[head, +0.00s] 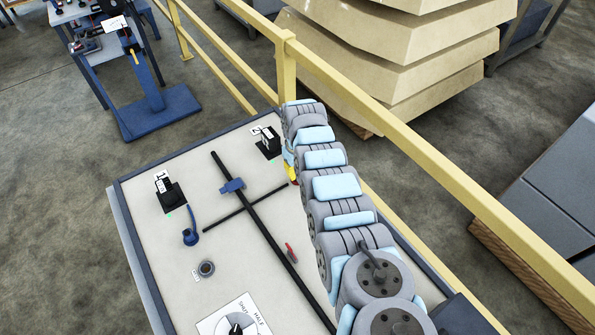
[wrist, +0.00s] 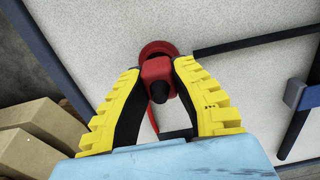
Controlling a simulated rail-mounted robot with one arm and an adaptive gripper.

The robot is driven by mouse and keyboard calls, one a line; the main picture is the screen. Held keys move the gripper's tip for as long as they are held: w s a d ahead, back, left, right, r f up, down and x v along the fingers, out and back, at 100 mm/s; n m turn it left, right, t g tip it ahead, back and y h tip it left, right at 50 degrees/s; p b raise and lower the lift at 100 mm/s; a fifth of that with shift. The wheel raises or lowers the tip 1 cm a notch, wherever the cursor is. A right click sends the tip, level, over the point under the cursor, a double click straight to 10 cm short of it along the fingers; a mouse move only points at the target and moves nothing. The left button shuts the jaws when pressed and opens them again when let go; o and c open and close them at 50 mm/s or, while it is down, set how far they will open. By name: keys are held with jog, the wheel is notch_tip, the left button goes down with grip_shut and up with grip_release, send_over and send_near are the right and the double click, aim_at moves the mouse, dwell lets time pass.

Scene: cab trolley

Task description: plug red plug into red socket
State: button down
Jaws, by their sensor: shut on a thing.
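My gripper (wrist: 160,70) has yellow ridged fingers with dark pads. It is shut on the red plug (wrist: 157,70), a red block with a black round end facing the wrist camera. The red socket (wrist: 155,47) shows as a red round rim just beyond the plug, against the pale panel. The plug overlaps the rim in the wrist view, and I cannot tell whether it is seated or only in front. In the head view my gripper (head: 291,170) is a small yellow patch at the panel's far right edge. My arm hides the plug and socket there.
The pale panel (head: 150,215) carries crossed black bars (head: 250,215) with a blue clamp (head: 232,186), black boxes labelled 1 (head: 172,197) and 2 (head: 267,148), a blue plug-like part (head: 191,235), a red-handled part (head: 291,252) and a dial (head: 235,322). A yellow railing (head: 400,140) runs close behind my arm.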

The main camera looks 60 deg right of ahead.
jog(key=shift+f+b, duration=0.4)
jog(key=shift+f, duration=0.15)
jog(key=c, duration=0.9)
grip_release()
jog(key=shift+c, duration=0.2)
jog(key=shift+r, duration=0.1)
notch_tip(320, 180, up, 12)
jog(key=o, duration=0.9)
jog(key=shift+o, duration=0.2)
